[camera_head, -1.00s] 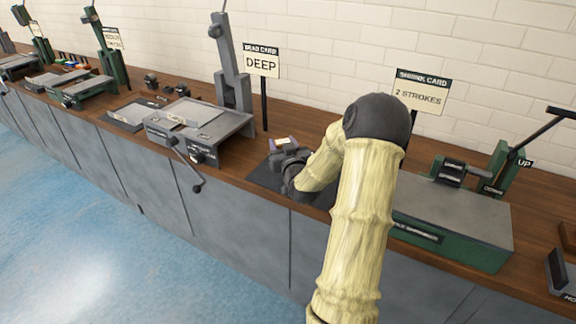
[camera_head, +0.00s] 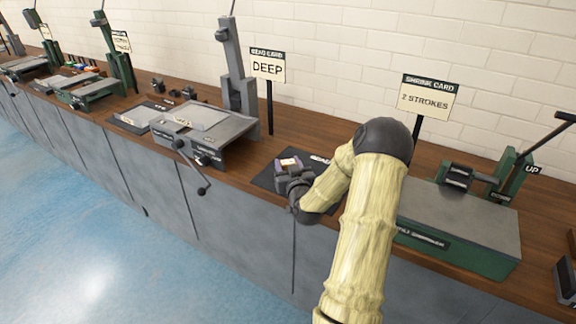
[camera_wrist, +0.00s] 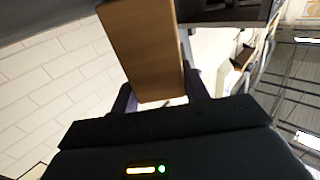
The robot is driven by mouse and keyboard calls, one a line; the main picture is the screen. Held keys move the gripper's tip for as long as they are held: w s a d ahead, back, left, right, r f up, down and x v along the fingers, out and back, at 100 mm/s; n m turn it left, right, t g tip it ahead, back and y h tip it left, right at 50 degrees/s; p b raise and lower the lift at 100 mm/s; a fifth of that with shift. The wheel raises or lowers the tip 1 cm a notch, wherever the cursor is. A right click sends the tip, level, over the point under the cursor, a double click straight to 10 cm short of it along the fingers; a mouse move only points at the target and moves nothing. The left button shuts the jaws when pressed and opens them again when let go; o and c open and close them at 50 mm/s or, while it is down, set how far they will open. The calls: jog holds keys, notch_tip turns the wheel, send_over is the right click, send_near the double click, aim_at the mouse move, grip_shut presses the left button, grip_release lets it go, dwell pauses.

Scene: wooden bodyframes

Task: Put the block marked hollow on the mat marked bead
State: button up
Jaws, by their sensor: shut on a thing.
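My gripper (camera_head: 290,174) is shut on a block (camera_head: 288,163) at the bench, right of the grey machine. The block has a pale label on its dark top, too small to read in the head view. In the wrist view its plain wooden face (camera_wrist: 145,48) stands between my two fingers (camera_wrist: 163,100). A dark mat (camera_head: 268,182) lies on the bench under and around my gripper. White lettering shows at its far edge, but I cannot read it. My arm covers part of the mat. I cannot tell whether the block touches the mat.
A grey machine (camera_head: 205,133) with a front crank stands left. A "Bead card" sign (camera_head: 267,67) reading "DEEP" stands behind. A green machine (camera_head: 465,230) and a "Shrink card" sign (camera_head: 429,97) stand right. Another dark mat (camera_head: 125,124) lies beyond the grey machine.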

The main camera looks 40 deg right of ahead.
jog(key=shift+f, duration=0.2)
jog(key=o, duration=1)
jog(key=shift+r, duration=0.1)
jog(key=shift+o, duration=0.2)
jog(key=shift+r, duration=0.15)
jog(key=v, duration=1.2)
jog(key=shift+b, duration=0.45)
